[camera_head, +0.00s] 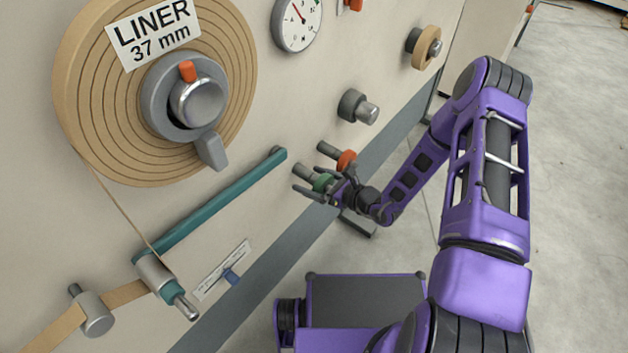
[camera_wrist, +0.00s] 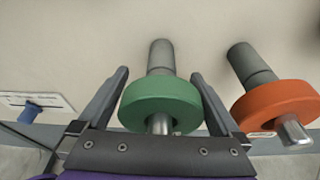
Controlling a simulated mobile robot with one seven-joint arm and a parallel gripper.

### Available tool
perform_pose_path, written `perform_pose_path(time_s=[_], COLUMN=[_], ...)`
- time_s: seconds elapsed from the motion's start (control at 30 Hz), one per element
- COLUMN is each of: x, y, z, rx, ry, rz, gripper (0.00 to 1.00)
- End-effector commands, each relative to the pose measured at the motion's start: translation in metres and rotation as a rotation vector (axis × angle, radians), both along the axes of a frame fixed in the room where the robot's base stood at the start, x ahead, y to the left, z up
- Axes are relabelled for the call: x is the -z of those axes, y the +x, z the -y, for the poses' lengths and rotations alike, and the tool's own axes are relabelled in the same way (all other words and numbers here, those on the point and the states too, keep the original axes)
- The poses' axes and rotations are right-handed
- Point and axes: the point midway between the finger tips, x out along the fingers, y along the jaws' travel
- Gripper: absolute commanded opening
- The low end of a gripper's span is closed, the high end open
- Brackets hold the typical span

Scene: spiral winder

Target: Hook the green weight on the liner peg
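The green weight (camera_wrist: 160,101) is a thick ring sitting around a grey peg (camera_wrist: 161,57) on the machine wall. In the head view the green weight (camera_head: 323,182) is partly covered by my gripper (camera_head: 316,183). In the wrist view my gripper (camera_wrist: 160,73) has its fingers spread wide, one on each side of the green weight. Only narrow gaps, if any, show between fingers and weight; I cannot tell whether they touch. The LINER roll (camera_head: 90,100) is at upper left. Below it, a teal arm (camera_head: 215,207) carries a roller with a metal peg end (camera_head: 187,308).
An orange weight (camera_wrist: 276,104) hangs on a neighbouring peg, close to my right finger in the wrist view. A bare peg (camera_head: 357,107) and a tan ring on a peg (camera_head: 426,47) stick out farther along the wall. A small label with a blue part (camera_head: 232,277) is below the teal arm.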

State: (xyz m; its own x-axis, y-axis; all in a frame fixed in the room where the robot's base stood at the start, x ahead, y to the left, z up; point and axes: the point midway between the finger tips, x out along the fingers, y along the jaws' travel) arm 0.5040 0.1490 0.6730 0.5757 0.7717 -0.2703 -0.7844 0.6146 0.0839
Motion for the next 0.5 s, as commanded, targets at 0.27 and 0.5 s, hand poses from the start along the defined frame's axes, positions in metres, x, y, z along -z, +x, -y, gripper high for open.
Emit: perform_pose_path(time_s=[0.27, 0.5], x=[-0.006, -0.022], y=[-0.013, -0.045], z=[0.019, 0.064], rx=[0.004, 0.005], ry=[-0.003, -0.003], rz=[-0.002, -0.002], gripper=[1.00, 1.00])
